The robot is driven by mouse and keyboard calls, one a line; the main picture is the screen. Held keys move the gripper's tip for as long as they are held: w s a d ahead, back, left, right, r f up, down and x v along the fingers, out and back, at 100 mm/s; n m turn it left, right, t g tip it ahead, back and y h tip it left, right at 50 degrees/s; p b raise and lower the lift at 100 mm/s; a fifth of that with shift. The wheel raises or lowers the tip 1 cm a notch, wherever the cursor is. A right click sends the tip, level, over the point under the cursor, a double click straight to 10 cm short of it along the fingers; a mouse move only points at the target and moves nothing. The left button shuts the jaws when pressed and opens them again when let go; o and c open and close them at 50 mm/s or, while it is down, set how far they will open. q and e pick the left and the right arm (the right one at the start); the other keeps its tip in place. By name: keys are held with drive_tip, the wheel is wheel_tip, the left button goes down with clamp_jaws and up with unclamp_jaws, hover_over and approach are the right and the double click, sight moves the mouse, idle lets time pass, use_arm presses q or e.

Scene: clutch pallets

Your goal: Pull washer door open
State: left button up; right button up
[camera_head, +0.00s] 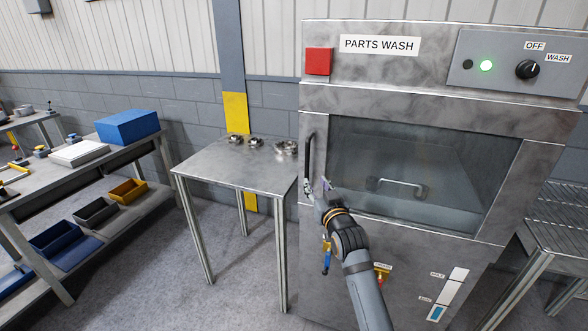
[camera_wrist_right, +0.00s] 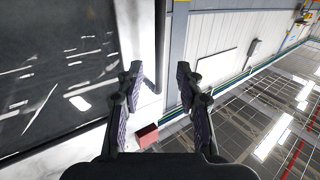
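The parts washer (camera_head: 400,95) is a grey metal cabinet with a glass-windowed door (camera_head: 425,165) that looks shut. A dark vertical handle (camera_head: 309,152) runs along the door's left edge. My right gripper (camera_head: 317,188) is at the lower end of this handle. In the right wrist view, my right gripper (camera_wrist_right: 158,82) is open, and the dark handle bar (camera_wrist_right: 158,45) lies between its spread fingers, with gaps on both sides. The door window (camera_wrist_right: 55,75) fills the left of that view. My left gripper is not in view.
A metal table (camera_head: 235,165) with several small metal parts stands left of the washer. A workbench (camera_head: 85,160) with a blue box (camera_head: 127,126) is at the far left. A slatted metal table (camera_head: 560,215) stands at the right. Floor is clear between the workbench and metal table.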

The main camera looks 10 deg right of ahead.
sight(307, 170)
drive_tip(key=w+p, duration=0.1)
drive_tip(key=w, duration=0.8)
drive_tip(key=shift+w+p, duration=0.1)
drive_tip(key=shift+p, duration=0.2)
drive_tip(key=shift+w+d, duration=0.1)
drive_tip(key=shift+w, duration=0.45)
clamp_jaws()
drive_tip(key=shift+f, duration=0.1)
